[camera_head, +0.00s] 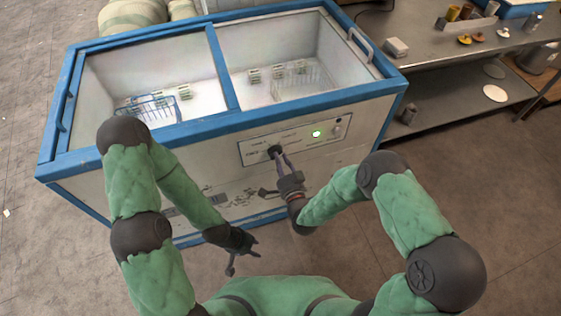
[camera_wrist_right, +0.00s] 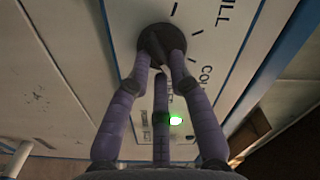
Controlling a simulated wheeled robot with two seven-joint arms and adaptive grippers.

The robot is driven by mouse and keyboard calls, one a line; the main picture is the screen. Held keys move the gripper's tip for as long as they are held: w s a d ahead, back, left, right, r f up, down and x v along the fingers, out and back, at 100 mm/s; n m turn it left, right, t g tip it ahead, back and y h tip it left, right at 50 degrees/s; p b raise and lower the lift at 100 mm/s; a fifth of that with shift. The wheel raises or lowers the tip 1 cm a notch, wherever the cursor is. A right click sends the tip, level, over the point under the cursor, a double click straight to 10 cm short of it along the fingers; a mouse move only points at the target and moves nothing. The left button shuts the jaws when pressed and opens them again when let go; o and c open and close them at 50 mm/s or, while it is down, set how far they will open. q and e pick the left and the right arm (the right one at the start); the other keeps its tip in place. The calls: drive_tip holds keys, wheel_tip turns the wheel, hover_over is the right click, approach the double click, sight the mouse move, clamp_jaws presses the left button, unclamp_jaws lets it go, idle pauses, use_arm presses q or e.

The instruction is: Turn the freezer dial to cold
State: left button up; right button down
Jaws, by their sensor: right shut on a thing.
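The dark round freezer dial (camera_head: 273,150) is on the white control panel on the freezer's front. It also shows in the right wrist view (camera_wrist_right: 156,38). My right gripper (camera_head: 280,157) has its purple fingers closed around the dial's sides; the fingers also show in the right wrist view (camera_wrist_right: 163,56). Tick marks and partly visible lettering, "ILL" and "COL", are beside the dial. I cannot tell which mark the dial points to. My left gripper (camera_head: 240,262) is empty, its fingers apart, low in front of the freezer and away from the panel.
The freezer (camera_head: 225,75) has a blue frame and holds wire baskets (camera_head: 160,107) and several small packs. A green light (camera_head: 316,133) glows on the panel. A metal table (camera_head: 450,50) with jars and small items stands to the right. The floor at lower right is clear.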

drive_tip(key=n+b, duration=0.1)
drive_tip(key=n, duration=0.5)
drive_tip(key=shift+r, duration=0.1)
idle(0.4)
drive_tip(key=c, duration=1.1)
unclamp_jaws()
drive_tip(key=shift+s, duration=0.15)
drive_tip(key=v, duration=1.1)
drive_tip(key=shift+s+d+r, duration=0.1)
drive_tip(key=shift+s+d, duration=0.05)
drive_tip(key=shift+s, duration=0.2)
drive_tip(key=shift+w, duration=0.1)
